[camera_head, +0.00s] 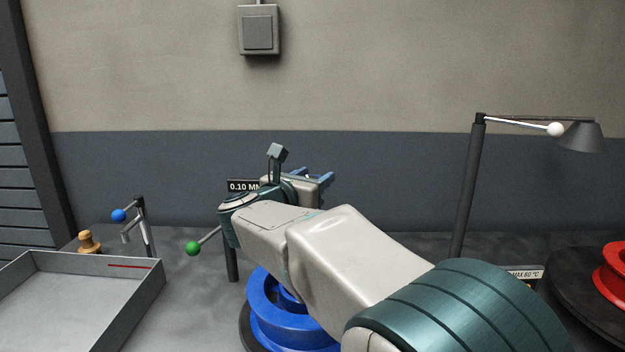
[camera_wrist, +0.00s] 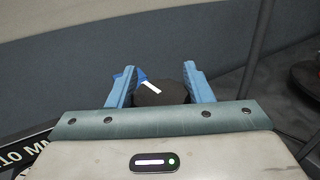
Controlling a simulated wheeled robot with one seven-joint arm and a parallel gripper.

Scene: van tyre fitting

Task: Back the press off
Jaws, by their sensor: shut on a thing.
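My gripper (camera_head: 312,178) is mostly hidden behind my own arm in the head view; only its blue fingers show. In the wrist view its two blue fingers (camera_wrist: 158,80) stand either side of a dark round knob (camera_wrist: 165,95) with a white line on top, and are shut on it. A small blue pointed piece (camera_wrist: 140,76) shows beside the knob, near the left finger. The knob seems to be the press's; the rest of the press is hidden. A sign reading 0.10 MM (camera_head: 243,186) stands just left of my gripper.
A blue wheel-like part (camera_head: 285,328) sits below my arm. A green-ball lever (camera_head: 193,248), blue-ball lever (camera_head: 118,215), wooden knob (camera_head: 88,243) and grey tray (camera_head: 150,285) are at left. A lamp (camera_head: 580,137) and red part (camera_head: 612,280) are at right.

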